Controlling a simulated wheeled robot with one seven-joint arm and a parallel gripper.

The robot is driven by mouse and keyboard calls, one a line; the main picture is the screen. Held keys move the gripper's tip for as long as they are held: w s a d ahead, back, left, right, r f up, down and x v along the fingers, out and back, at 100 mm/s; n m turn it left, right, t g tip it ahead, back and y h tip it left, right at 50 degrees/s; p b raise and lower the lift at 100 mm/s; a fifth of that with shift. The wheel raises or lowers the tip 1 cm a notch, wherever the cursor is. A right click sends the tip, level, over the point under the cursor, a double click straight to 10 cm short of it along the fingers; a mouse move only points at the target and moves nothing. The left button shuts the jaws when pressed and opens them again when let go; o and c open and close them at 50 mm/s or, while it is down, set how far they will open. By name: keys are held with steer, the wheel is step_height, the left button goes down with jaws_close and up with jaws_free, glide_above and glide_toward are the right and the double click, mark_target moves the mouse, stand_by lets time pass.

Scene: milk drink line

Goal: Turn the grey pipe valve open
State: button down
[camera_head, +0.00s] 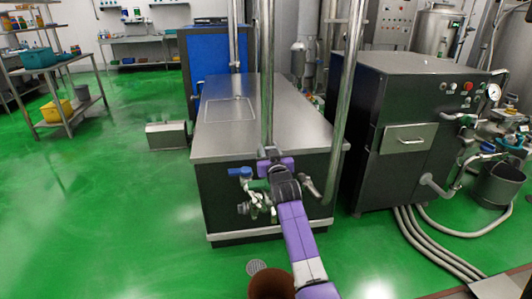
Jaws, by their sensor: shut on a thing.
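A cluster of grey metal valve fittings (256,205) sits low on the front of a dark steel-topped cabinet, below a vertical pipe. My purple and black gripper (268,184) is at this cluster, at its upper right side. It is shut on the valve there. My wrist and arm hide the fingertips and most of the gripped part, so the handle's angle cannot be told. A blue valve handle (240,172) lies just left of my gripper. Another grey fitting (311,188) sticks out to the right of my wrist.
The steel-topped cabinet (225,140) stands right in front, with vertical pipes (266,75) rising by it. A dark machine (400,150) with a gauge and hoses stands at the right. The green floor at the left is mostly clear.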

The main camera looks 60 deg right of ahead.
steer(key=shift+s+d+f+m, duration=0.1)
steer(key=shift+s+d+m, duration=0.05)
steer(key=shift+m, duration=0.25)
steer(key=c, duration=1)
jaws_free()
steer(key=shift+o, duration=0.2)
steer(key=v, duration=0.7)
steer(key=shift+s+a, duration=0.25)
steer(key=shift+a, duration=0.05)
